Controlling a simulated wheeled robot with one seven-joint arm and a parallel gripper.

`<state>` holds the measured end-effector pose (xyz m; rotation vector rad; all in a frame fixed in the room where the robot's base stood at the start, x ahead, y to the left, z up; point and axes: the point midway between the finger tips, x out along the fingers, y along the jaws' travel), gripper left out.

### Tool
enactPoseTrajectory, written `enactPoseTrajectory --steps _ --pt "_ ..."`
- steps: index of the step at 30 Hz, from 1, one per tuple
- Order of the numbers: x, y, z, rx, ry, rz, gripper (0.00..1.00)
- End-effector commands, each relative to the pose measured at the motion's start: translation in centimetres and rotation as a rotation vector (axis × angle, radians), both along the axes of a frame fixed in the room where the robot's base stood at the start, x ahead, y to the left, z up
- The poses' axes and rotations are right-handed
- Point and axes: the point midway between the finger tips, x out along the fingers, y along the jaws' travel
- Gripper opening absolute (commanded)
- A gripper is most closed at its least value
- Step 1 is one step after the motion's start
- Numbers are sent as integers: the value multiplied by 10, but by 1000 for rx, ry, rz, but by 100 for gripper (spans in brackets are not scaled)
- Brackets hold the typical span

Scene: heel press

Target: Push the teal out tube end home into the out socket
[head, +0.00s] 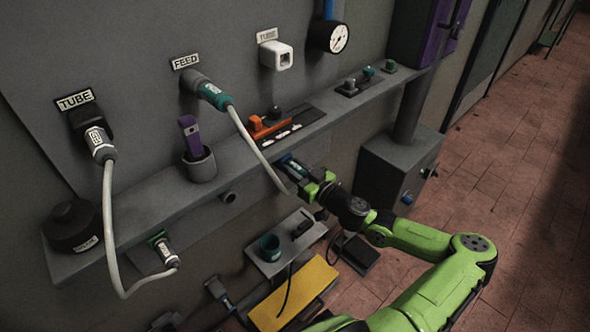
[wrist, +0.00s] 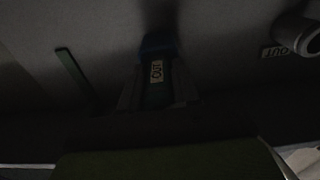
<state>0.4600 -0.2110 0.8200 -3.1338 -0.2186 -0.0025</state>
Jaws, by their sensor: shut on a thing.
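My gripper (head: 308,178) is shut on the out tube end (head: 293,165), just below the front of the grey ledge. A round grey stub (wrist: 303,38) with a small, hard-to-read label stands to the right in the wrist view. A similar stub (head: 228,197) is left of my gripper in the head view.
The ledge (head: 140,218) runs above my gripper. A white tube (head: 255,150) hangs from the teal FEED connector (head: 213,95) down close to my gripper. A lower shelf with a teal cup (head: 269,247) and a yellow panel (head: 293,293) lie below. A grey box (head: 390,168) stands to the right.

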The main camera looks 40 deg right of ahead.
Motion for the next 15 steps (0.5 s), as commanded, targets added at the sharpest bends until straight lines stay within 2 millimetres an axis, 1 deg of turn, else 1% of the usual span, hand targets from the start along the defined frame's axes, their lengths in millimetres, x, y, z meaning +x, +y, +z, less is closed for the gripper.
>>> enactPoseTrajectory --steps 5,15 --pt "-1 0 0 0 0 -1 0" --pt "-15 -2 -1 -1 0 0 0"
